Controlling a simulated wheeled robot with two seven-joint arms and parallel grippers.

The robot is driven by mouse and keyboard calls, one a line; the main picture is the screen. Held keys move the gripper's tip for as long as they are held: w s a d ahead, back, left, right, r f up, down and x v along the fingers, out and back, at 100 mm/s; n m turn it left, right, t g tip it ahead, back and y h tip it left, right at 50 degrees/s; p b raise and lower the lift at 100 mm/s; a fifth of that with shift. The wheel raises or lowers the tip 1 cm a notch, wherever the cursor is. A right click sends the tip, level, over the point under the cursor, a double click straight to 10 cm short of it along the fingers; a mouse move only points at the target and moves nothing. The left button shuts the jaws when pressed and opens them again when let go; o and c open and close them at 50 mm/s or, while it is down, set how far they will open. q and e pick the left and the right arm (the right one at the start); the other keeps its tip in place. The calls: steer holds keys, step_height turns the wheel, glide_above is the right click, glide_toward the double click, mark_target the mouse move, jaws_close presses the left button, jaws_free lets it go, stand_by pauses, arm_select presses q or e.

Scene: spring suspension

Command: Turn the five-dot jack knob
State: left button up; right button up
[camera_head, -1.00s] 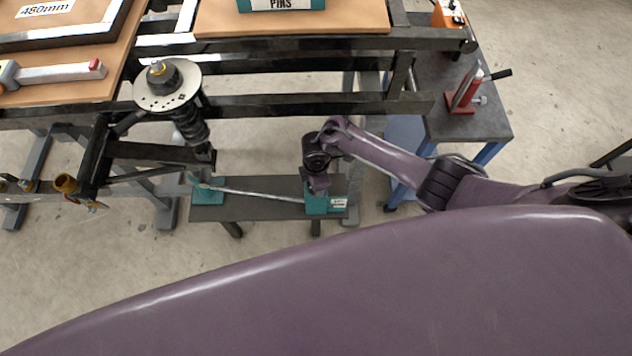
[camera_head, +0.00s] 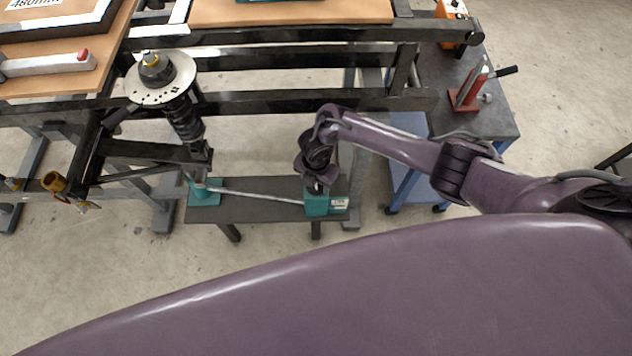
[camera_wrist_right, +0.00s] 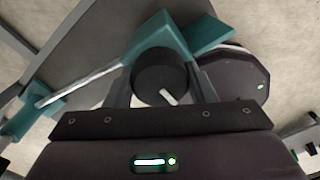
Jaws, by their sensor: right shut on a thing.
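A black round knob (camera_wrist_right: 160,76) with a white pointer mark sits on a teal jack housing, which shows in the head view (camera_head: 316,205) and in the right wrist view (camera_wrist_right: 205,40). My right gripper (camera_wrist_right: 158,88) is shut on the knob, one finger on each side of it. In the head view my right gripper (camera_head: 318,180) comes down onto the housing from above, and the knob is hidden there. Dots on the knob cannot be made out. My left gripper is not in view.
A metal rod (camera_head: 255,194) runs from the housing to a second teal block (camera_head: 203,193) on a dark bench (camera_head: 250,213). A spring strut (camera_head: 185,115) with a perforated disc stands at the left. A red stand (camera_head: 465,98) is on the side table.

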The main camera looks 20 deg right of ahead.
stand_by(0.6)
steer(key=o, duration=1)
steer(key=shift+r, duration=0.1)
step_height(320, 180, up, 8)
steer(key=shift+f+p, duration=0.15)
steer(key=shift+p, duration=0.35)
